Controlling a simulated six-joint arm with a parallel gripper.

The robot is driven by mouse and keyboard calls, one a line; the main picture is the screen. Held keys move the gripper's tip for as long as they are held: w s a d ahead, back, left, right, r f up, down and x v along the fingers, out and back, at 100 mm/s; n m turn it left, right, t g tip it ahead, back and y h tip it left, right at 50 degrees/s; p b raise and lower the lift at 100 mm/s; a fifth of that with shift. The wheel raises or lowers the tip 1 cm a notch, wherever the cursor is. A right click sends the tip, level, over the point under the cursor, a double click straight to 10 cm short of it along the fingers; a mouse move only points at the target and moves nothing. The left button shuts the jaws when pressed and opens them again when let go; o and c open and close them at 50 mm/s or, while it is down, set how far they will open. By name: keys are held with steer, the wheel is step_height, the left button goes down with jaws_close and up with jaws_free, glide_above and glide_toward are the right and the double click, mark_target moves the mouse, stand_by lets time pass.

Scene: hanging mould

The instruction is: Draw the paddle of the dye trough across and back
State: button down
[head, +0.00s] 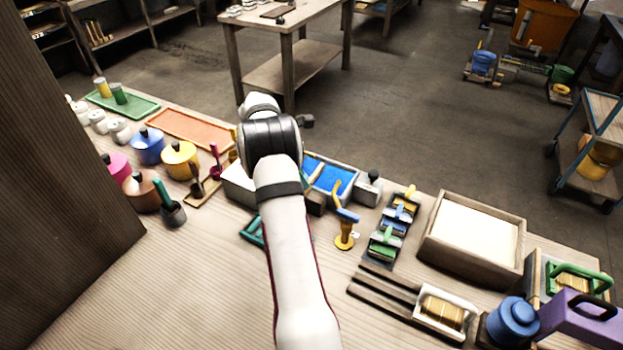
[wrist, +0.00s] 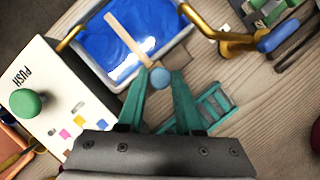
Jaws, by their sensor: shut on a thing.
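The dye trough (wrist: 182,42) is a pale rectangular tray of bright blue dye (wrist: 100,50), and it also shows in the head view (head: 349,182), partly behind my arm. The paddle (wrist: 128,40) is a light wooden bar lying slantwise over the dye, with a round blue knob (wrist: 160,76) at its near end, by the trough's near wall. My gripper (wrist: 160,82) has teal fingers closed around the knob. In the head view my arm hides the gripper and the paddle.
A white box with a green PUSH button (wrist: 25,102) stands left of the trough. A teal rack (wrist: 208,108) lies on the bench right of my fingers. Bare bench shows nearer the front (head: 210,270).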

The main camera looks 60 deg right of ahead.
steer(key=w, duration=0.6)
steer(key=shift+w, duration=0.1)
steer(key=c, duration=0.6)
jaws_free()
steer(key=v, duration=1.2)
steer(key=shift+a+r, duration=0.1)
